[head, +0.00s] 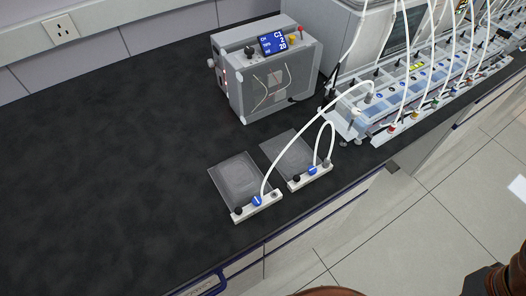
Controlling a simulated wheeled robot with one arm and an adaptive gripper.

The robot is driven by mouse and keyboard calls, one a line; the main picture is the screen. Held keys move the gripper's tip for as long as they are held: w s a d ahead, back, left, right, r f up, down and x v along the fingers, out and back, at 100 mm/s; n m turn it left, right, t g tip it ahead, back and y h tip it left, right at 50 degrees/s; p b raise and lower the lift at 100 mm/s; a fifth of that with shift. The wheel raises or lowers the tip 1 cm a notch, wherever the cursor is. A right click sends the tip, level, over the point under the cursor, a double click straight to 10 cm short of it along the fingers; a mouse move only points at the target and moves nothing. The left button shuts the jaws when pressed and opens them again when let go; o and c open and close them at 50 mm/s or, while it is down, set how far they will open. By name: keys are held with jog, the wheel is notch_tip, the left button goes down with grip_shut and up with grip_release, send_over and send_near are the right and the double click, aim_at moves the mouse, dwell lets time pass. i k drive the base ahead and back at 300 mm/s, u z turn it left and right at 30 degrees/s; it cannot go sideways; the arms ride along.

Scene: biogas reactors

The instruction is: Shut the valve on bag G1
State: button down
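Two flat grey bags lie on the dark bench in the head view, the left bag (236,178) and the right bag (287,153). Each has a white bar along its front edge with a blue valve and a dark knob. A white tube arches from near the left bag's blue valve (256,201) to the reactor row. Another white tube loops near the right bag's blue valve (312,171) and comes down at the bar's right end. I cannot read which bag is G1, nor tell whether either valve is open. My gripper is not in view.
A grey box with a blue display (273,43) stands behind the bags. The reactor row (400,92), with many white tubes, runs to the upper right. The bench is clear on the left. Its front edge (300,222) is close to the bags. Floor lies beyond at lower right.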

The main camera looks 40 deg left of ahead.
aim_at(256, 201)
jog(key=u, duration=2.85)
jog(key=k, duration=0.65)
jog(key=u, duration=0.75)
